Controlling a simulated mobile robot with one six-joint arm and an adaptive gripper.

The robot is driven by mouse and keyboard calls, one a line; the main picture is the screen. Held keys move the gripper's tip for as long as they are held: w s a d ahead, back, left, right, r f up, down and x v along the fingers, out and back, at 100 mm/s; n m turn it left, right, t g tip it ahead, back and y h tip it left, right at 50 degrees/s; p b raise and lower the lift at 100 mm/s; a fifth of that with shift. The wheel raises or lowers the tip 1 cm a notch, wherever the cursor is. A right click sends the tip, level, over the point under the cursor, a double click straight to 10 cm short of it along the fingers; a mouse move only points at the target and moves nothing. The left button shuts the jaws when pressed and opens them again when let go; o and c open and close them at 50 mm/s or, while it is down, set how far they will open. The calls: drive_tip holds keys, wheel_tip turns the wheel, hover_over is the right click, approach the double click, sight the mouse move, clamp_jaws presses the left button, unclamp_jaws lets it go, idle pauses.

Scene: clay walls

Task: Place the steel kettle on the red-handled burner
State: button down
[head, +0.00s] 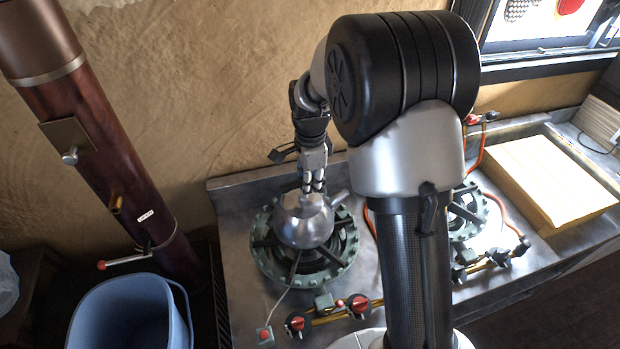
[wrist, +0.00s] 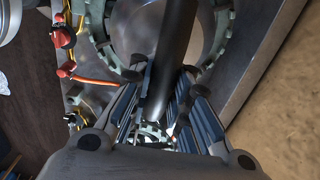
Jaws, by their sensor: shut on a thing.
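The steel kettle (head: 303,226), round with a spout to the right, is over the left burner (head: 263,262), a green ring with dark grate bars. Red knobs (head: 298,323) sit in front of this burner. My gripper (head: 314,187) points down from above and is shut on the kettle's handle. In the wrist view the dark handle (wrist: 178,42) runs between the fingers (wrist: 162,92), with the shiny kettle body (wrist: 132,30) beyond it inside the burner ring (wrist: 97,35). I cannot tell whether the kettle's base touches the grate.
A second burner (head: 478,212) with black knobs (head: 500,257) is at the right, partly behind my arm. A yellowish board (head: 548,180) lies further right. A blue bin (head: 130,310) and a dark red pipe (head: 115,150) stand at the left. A clay wall rises behind the counter.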

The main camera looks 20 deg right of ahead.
sight(310, 199)
wheel_tip(310, 199, down, 3)
drive_tip(key=shift+w+f+b, duration=0.15)
drive_tip(key=shift+f+b, duration=0.05)
drive_tip(key=shift+b, duration=0.15)
drive_tip(key=c, duration=2.1)
unclamp_jaws()
drive_tip(key=shift+f, duration=0.15)
drive_tip(key=o, duration=0.6)
